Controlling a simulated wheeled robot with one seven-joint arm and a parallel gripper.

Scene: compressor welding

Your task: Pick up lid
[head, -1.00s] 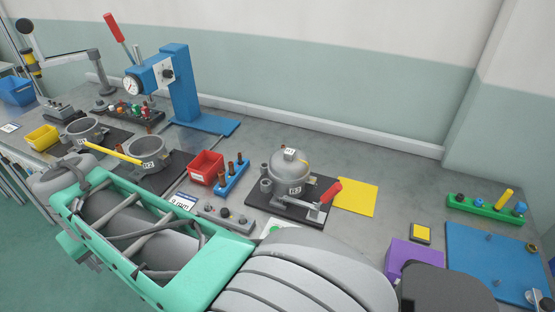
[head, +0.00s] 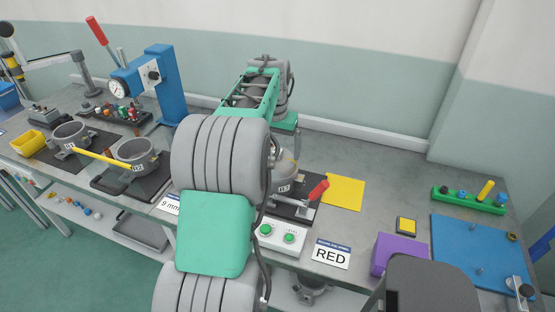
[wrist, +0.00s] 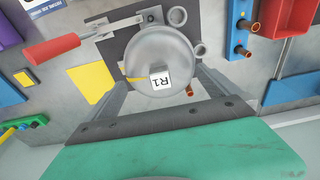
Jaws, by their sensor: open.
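The lid (wrist: 158,52) is a grey dome with a white "R1" tag on its knob. It sits on the grey compressor shell (head: 283,187) in a dark fixture (wrist: 115,50) with a red-handled clamp (head: 317,191). My gripper (wrist: 160,84) is open, pointing down, with one finger on each side of the lid in the wrist view. I cannot tell whether either finger touches it. In the head view my arm hides most of the lid and the fingers.
A yellow mat (head: 344,192) lies right of the fixture. The red bin (wrist: 292,17) and blue peg rack (wrist: 240,22) stand close beside it. A button box (head: 280,236) and "RED" sign (head: 331,254) are in front. The wall is behind.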

